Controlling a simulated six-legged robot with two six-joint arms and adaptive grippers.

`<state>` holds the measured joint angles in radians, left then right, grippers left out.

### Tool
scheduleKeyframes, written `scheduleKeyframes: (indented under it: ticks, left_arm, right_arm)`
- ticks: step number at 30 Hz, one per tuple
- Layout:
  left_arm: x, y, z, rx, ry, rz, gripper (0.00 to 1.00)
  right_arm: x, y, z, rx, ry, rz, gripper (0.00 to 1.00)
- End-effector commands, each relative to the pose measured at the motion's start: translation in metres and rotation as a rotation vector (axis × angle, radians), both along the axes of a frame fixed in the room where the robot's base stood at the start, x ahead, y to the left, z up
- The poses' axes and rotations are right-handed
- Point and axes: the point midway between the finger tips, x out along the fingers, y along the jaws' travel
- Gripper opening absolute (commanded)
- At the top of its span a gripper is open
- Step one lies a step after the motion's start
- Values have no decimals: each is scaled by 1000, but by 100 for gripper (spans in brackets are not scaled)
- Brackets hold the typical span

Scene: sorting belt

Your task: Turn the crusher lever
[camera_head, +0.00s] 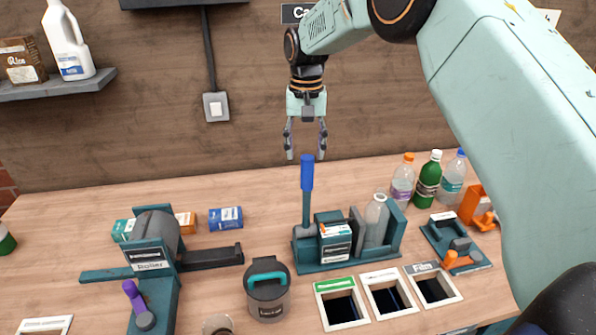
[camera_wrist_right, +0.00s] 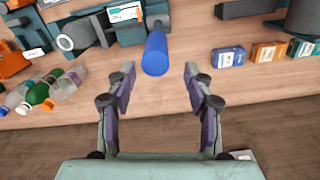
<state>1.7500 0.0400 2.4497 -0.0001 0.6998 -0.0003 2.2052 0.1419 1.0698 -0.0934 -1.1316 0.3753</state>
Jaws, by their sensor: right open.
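The crusher lever has a blue handle (camera_head: 307,173) and stands upright on the left end of the teal crusher (camera_head: 350,260). A clear bottle (camera_head: 376,222) stands in the crusher's slot. My right gripper (camera_head: 306,155) is open and empty, pointing down just above the lever's top in the head view. In the right wrist view the blue handle (camera_wrist_right: 155,54) shows end-on, ahead of the open fingers (camera_wrist_right: 158,80) and between their lines, nearer the left finger. I see no contact. My left gripper is not in view.
Several bottles (camera_head: 428,180) stand at the back right. A teal roller device (camera_head: 152,250) with a purple handle is at left. A lidded clear container (camera_head: 267,290) stands in front. Square openings (camera_head: 387,293) lie along the front edge. A blue box (camera_head: 225,218) lies left of the lever.

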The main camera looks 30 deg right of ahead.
Motion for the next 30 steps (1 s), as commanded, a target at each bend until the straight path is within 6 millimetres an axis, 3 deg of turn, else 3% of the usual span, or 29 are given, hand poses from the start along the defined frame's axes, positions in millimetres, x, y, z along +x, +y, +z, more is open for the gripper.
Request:
scheduleKeyframes:
  ticks: [15,27,30]
  left_arm:
    - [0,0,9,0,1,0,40]
    - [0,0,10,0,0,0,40]
    - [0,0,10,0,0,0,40]
  right_arm:
    - [-6,-2,-68,0,3,0,52]
    - [-2,0,-77,1,0,0,52]
    - [-2,1,-77,1,0,0,45]
